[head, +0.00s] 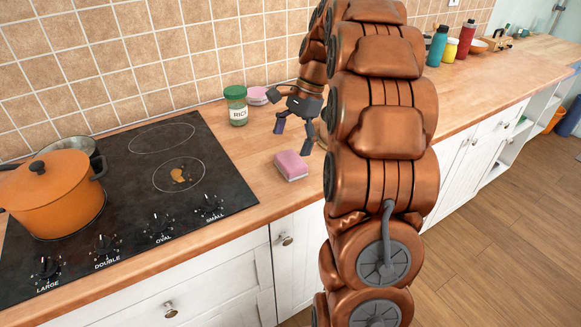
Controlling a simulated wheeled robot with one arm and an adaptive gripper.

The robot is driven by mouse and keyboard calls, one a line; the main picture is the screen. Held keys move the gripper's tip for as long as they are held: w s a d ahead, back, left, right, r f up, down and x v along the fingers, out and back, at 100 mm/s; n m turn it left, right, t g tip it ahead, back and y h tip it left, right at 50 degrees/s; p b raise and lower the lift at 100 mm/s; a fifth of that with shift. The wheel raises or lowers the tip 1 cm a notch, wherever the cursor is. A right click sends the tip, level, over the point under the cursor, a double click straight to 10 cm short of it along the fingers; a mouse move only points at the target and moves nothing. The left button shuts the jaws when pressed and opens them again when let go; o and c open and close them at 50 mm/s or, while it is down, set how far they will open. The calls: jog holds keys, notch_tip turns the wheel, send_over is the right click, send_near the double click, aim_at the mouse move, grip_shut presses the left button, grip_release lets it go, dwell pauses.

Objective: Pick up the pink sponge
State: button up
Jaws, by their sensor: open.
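The pink sponge (291,165) lies flat on the wooden counter, to the right of the black cooktop. It has a pink top and a paler side. My gripper (294,130) is above and behind the sponge in the head view, pointing down. Its dark fingers are apart, with nothing between them, and it does not appear to touch the sponge. My copper arm stands just right of the sponge and hides the counter behind it.
A green-lidded rice jar (236,105) and a pink-lidded jar (257,96) stand near the tiled wall. The cooktop (140,215) bears an orange pot (52,194) and a metal pan (75,147). Bottles (437,46) stand farther right. Counter (250,180) around the sponge is clear.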

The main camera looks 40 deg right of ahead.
aim_at(291, 160)
jog(key=w+d+f+m, duration=0.1)
jog(key=w+d+m, duration=0.1)
jog(key=d, duration=0.2)
jog(key=shift+s+p+x, duration=0.15)
jog(key=shift+p+x, duration=0.2)
jog(key=shift+x, duration=1.35)
jog(key=shift+s+p+x, duration=0.1)
jog(key=shift+p+x, duration=0.25)
jog(key=shift+x, duration=1.35)
jog(key=shift+w+a+f, duration=0.1)
jog(key=shift+a+f, duration=0.2)
jog(key=shift+f, duration=0.05)
jog(key=c, duration=0.6)
jog(key=shift+r+b, duration=0.5)
jog(key=shift+r, duration=1.25)
jog(key=s+a+b, duration=0.1)
jog(key=s+a, duration=0.2)
jog(key=s, duration=0.4)
jog(key=s+a+r+b, duration=0.1)
jog(key=s+a, duration=0.2)
jog(key=s, duration=0.4)
jog(key=shift+s+r+b, duration=0.25)
jog(key=shift+s+b, duration=0.15)
jog(key=shift+a, duration=0.15)
